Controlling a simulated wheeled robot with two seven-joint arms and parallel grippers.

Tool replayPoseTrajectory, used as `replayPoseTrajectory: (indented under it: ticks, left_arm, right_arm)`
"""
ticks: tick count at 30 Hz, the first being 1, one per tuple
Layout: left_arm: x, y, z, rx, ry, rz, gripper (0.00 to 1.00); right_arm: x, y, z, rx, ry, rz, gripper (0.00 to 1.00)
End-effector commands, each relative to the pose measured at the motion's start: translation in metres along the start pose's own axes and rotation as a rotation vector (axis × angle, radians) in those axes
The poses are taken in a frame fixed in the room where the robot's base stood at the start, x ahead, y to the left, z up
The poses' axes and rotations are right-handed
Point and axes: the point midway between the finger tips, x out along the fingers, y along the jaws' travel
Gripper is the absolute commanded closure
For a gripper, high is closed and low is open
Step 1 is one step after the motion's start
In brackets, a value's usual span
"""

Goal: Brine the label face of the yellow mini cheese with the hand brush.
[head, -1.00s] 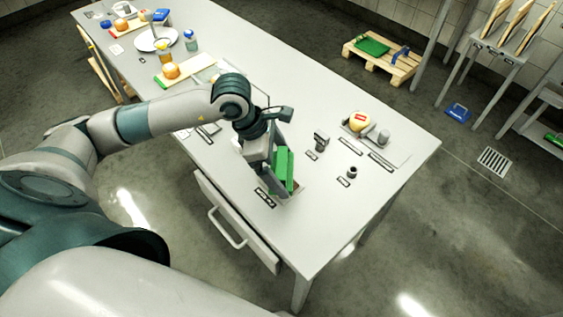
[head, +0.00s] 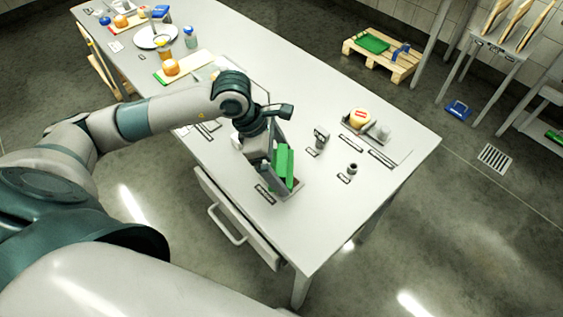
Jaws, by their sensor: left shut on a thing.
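My left gripper (head: 277,160) is shut on the green hand brush (head: 285,164). It holds the brush near the table's front edge, over or in a small dark tray (head: 296,187). The brush is left of the cheese and well apart from it. The gripper hides part of the brush, and I cannot tell whether its bristles touch the tray. My right gripper is not in view.
A grey cylinder (head: 383,132) stands beside the cheese. Orange cheeses on boards (head: 198,64) are at the far left. The table's front right area is clear.

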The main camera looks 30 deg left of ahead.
Motion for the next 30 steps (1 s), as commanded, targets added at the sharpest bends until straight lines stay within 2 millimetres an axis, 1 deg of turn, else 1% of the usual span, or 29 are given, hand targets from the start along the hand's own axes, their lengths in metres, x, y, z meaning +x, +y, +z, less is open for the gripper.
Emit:
replayPoseTrajectory:
  ticks: [30]
  left_arm:
    - [0.0073,0.0002,-0.0030,0.000,-0.001,0.001,0.24]
  right_arm:
    - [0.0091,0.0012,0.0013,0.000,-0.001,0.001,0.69]
